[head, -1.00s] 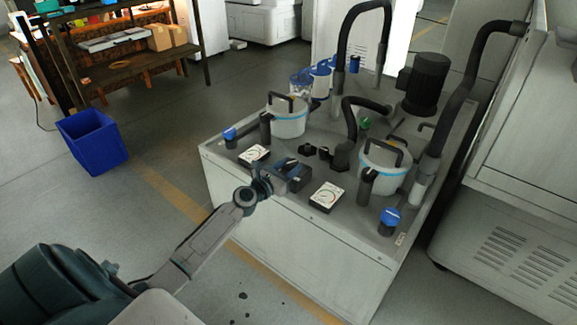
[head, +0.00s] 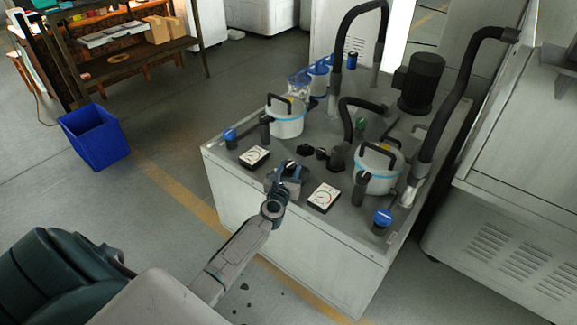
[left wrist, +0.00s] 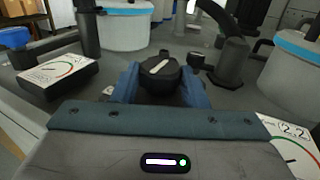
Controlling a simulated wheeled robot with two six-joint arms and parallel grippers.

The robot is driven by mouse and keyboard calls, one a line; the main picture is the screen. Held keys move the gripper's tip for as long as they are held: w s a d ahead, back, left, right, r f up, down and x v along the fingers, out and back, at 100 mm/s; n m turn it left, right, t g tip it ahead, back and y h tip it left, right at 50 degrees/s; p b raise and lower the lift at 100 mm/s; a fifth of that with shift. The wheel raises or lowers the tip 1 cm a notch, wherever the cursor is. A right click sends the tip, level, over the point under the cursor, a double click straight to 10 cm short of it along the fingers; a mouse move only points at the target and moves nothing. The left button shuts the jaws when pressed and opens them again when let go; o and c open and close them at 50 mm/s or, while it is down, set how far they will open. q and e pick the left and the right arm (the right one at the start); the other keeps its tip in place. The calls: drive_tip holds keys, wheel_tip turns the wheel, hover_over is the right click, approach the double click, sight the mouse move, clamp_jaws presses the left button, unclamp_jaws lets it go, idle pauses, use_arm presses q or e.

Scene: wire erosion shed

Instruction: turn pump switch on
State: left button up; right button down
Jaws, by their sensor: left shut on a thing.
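The pump switch (left wrist: 160,70) is a black round knob with a pale pointer bar in the left wrist view. The bar slants from lower left to upper right. My left gripper (left wrist: 160,84) is shut on the knob, with one blue finger on each side of it. In the head view, my left gripper (head: 290,170) reaches the front part of the grey cabinet top, between two white dial gauges. The gripper mostly hides the switch there. My right gripper is not in view.
On the cabinet top (head: 240,165) a gauge (head: 254,156) and another gauge (head: 324,197) flank my gripper. White pots (head: 286,121) (head: 376,172), black hoses and blue-capped fittings stand close by. A blue bin (head: 95,140) stands on the floor at left.

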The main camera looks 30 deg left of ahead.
use_arm(q)
drive_tip(key=shift+w+d+r+n+g+y, duration=0.1)
drive_tip(key=shift+n+g+y, duration=0.15)
drive_tip(key=shift+n+y, duration=0.25)
drive_tip(key=shift+d+r+n+g+y, duration=0.1)
drive_tip(key=shift+n+g+y, duration=0.2)
drive_tip(key=shift+y, duration=0.3)
drive_tip(key=shift+f+n+g+y, duration=0.15)
drive_tip(key=shift+n+g+y, duration=0.1)
drive_tip(key=shift+n+y, duration=0.25)
drive_tip(key=shift+w+d+g+y, duration=0.1)
drive_tip(key=shift+g+y, duration=0.2)
drive_tip(key=shift+y, duration=0.2)
drive_tip(key=shift+n+g+y+b, duration=0.65)
drive_tip(key=shift+n+g+y, duration=0.25)
drive_tip(key=shift+n+y, duration=0.3)
drive_tip(key=shift+n+g+y, duration=0.3)
drive_tip(key=shift+y, duration=0.1)
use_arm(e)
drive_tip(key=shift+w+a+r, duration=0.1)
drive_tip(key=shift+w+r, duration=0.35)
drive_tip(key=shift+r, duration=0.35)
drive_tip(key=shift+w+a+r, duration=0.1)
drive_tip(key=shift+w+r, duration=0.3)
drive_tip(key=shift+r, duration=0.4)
use_arm(q)
drive_tip(key=o, duration=1)
drive_tip(key=shift+c, duration=0.2)
drive_tip(key=shift+d, duration=0.15)
